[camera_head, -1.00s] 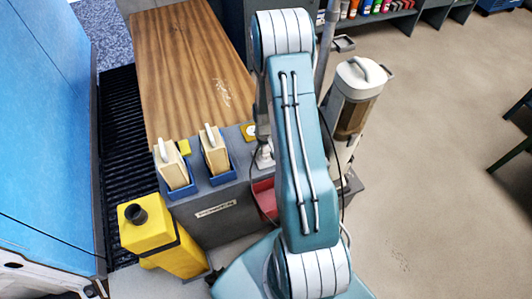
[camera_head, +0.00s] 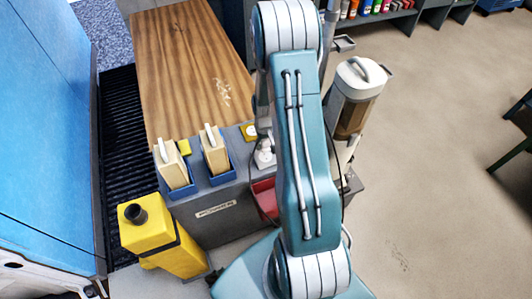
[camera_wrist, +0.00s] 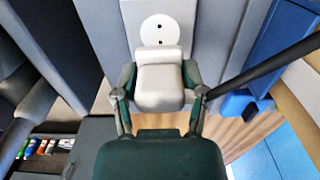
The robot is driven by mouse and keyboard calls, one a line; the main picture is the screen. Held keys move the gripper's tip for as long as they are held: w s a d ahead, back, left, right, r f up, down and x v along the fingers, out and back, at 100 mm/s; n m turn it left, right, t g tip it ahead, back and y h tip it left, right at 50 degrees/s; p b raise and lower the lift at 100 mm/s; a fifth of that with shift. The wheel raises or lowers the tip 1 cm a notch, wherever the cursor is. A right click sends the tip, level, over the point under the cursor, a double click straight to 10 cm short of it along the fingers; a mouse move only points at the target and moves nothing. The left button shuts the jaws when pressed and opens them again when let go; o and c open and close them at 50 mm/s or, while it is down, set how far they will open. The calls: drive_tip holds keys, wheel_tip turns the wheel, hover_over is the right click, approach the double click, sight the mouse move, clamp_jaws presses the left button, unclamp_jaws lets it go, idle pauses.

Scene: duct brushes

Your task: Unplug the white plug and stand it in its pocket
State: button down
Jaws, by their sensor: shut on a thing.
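The white plug (camera_wrist: 160,84) is a rounded block with a raised back edge, in the middle of the wrist view. My gripper (camera_wrist: 160,92) is shut on it, one finger on each side. Behind it is a white round socket face (camera_wrist: 156,24) with two dark holes showing. The plug overlaps the lower part of this face, and I cannot tell the gap between them. I cannot tell which pocket belongs to the plug.
Two blue holders (camera_head: 222,176) with beige pieces stand on the grey bench end beside a wooden top (camera_head: 185,65). A red bin (camera_head: 264,198) is partly behind my arm. Floor at right is open.

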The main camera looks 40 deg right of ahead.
drive_tip(key=shift+r, duration=0.15)
drive_tip(key=shift+r, duration=1.45)
